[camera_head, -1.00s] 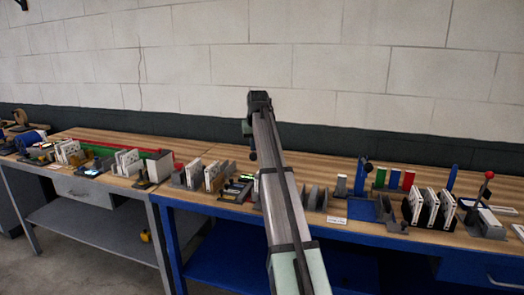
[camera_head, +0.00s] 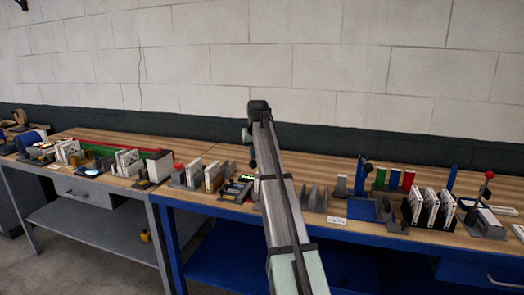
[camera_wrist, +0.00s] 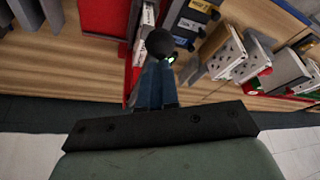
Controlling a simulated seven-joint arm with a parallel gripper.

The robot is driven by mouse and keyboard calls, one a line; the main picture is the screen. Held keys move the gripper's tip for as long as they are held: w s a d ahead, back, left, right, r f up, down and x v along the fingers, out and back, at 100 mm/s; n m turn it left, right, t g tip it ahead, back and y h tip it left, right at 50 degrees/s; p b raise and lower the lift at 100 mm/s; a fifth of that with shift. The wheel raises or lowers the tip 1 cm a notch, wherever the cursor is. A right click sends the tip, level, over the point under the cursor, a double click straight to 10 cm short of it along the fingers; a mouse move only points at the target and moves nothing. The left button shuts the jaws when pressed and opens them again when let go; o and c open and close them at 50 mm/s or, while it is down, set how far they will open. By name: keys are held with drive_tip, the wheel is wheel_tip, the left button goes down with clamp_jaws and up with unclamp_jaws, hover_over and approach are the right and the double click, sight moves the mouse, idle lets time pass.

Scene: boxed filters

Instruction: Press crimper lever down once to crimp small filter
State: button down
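In the wrist view my gripper (camera_wrist: 158,88) shows two blue fingers close side by side with no clear gap. A dark ball-shaped knob (camera_wrist: 160,42) sits right at the fingertips; it looks like the crimper lever's knob. I cannot tell if the fingers touch it. In the head view my arm rises over the blue bench, and a small dark ball (camera_head: 253,163) shows just left of it. The crimper's body and lever shaft are mostly hidden behind my arm and fingers. No small filter can be clearly picked out at the crimper.
White boxed filters (camera_head: 212,176) stand in grey holders left of my arm. More white filters (camera_head: 431,207) stand in a black rack at the right. A red-knobbed lever (camera_head: 489,175) stands at the far right.

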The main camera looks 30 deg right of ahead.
drive_tip(key=shift+f, duration=0.25)
drive_tip(key=shift+r, duration=0.1)
wheel_tip(320, 180, up, 10)
idle(1.3)
idle(0.4)
